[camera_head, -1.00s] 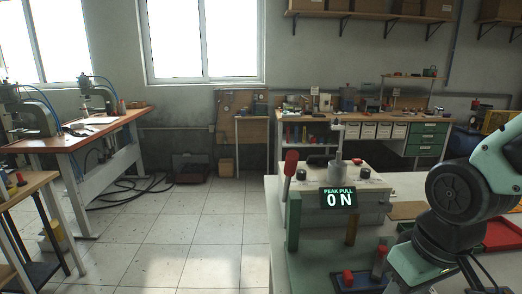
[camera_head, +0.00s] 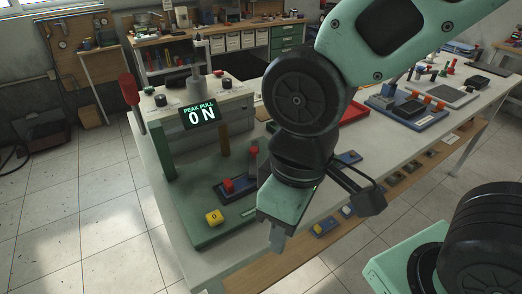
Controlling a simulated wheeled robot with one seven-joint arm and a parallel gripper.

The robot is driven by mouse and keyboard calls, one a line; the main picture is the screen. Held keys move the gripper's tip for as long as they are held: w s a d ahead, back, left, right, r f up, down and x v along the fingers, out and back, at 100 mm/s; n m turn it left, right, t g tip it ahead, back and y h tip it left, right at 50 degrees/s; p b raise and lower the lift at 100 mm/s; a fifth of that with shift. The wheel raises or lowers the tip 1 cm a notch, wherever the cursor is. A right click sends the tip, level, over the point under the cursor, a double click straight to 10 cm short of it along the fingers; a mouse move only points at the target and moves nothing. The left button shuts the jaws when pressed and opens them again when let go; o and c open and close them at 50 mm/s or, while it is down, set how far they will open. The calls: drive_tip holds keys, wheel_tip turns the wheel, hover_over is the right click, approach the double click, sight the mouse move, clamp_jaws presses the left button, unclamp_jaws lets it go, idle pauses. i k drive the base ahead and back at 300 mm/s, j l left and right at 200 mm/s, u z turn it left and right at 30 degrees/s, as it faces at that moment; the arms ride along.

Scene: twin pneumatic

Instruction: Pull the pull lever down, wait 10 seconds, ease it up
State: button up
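The pull lever has a red grip (camera_head: 129,89) and stands up at the left side of the test machine (camera_head: 222,108). The machine's display (camera_head: 199,114) reads "PEAK PULL 0 N". My gripper (camera_head: 277,242) points down in front of the machine, right of its green base plate and well apart from the lever. The fingers are seen from an angle that hides any gap between them, so I cannot tell whether they are open.
A yellow block (camera_head: 214,217) marked 0 and a dark block with red-topped parts (camera_head: 228,186) sit on the green base plate (camera_head: 190,205). Trays and small parts fill the table's right side. The floor left of the table is clear.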

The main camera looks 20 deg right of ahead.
sight(126, 80)
drive_tip(key=j+z, duration=0.35)
drive_tip(key=j, duration=0.8)
drive_tip(key=j+z, duration=0.3)
drive_tip(key=j, duration=0.9)
drive_tip(key=j+z, duration=0.2)
